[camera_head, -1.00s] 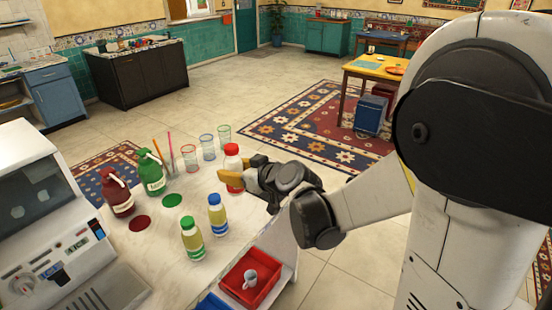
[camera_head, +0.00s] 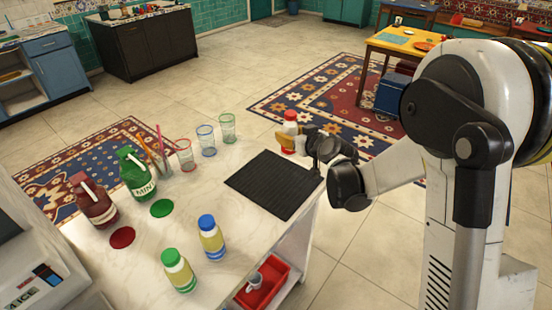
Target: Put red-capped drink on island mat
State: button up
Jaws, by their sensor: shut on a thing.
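The red-capped drink (camera_head: 290,117) is a small bottle held upright at the far right of the counter. My gripper (camera_head: 290,140) is shut on it from the right, and its fingers hide part of the bottle. The bottle appears behind the mat's far edge in the picture, and I cannot tell exactly how high it is. The mat (camera_head: 272,184) is a dark ribbed rectangle lying flat and empty on the white marble counter.
Blue-capped (camera_head: 211,240) and green-capped (camera_head: 178,272) bottles stand at the front. Red (camera_head: 94,202) and green (camera_head: 136,175) syrup bottles stand left. Several glasses (camera_head: 206,141) line the far edge. A red tray (camera_head: 264,285) sits below the counter's right side.

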jog(key=shift+w+a+f+b, duration=0.45)
jog(key=shift+a+f+b, duration=0.25)
jog(key=shift+a+f, duration=0.6)
jog(key=shift+w+a+f+b, duration=0.6)
jog(key=shift+a+f, duration=0.45)
jog(key=shift+f, duration=0.5)
jog(key=shift+w+a+f+b, duration=0.35)
jog(key=shift+a+f+b, duration=0.4)
jog(key=shift+a+f, duration=0.55)
jog(key=shift+d+f, duration=0.15)
jog(key=shift+f, duration=0.15)
jog(key=o, duration=1.3)
